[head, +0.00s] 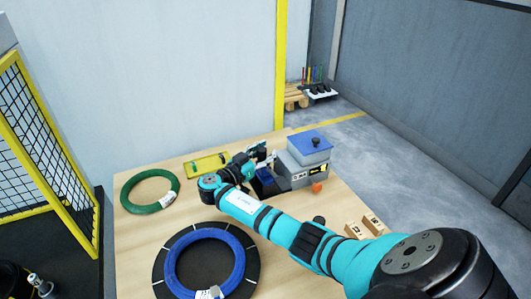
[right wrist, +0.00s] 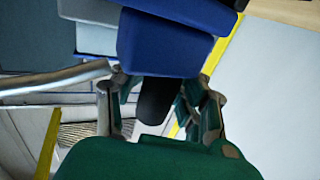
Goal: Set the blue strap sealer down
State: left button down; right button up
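My right arm reaches across the wooden table (head: 140,245) to its far side, where my right gripper (head: 259,153) is beside the grey machine. In the right wrist view, the blue strap sealer (right wrist: 172,45) fills the top middle. Its black handle (right wrist: 156,98) lies between the two fingers of my right gripper (right wrist: 157,105), which look closed around it. In the head view a small blue body (head: 265,176) shows just below the gripper, low over a black part; whether it touches is unclear. My left gripper is not in view.
A blue coil (head: 170,270) lies on a black round plate (head: 256,262) in front. A green coil (head: 150,207) lies at the left and a yellow tray (head: 207,163) at the back. A grey machine with a blue top (head: 309,142) and small wooden boxes (head: 374,224) stand at the right.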

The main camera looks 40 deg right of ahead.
jog(key=shift+r, duration=0.2)
jog(key=a, duration=0.7)
jog(key=shift+s+a+b, duration=0.25)
jog(key=shift+s+b, duration=0.1)
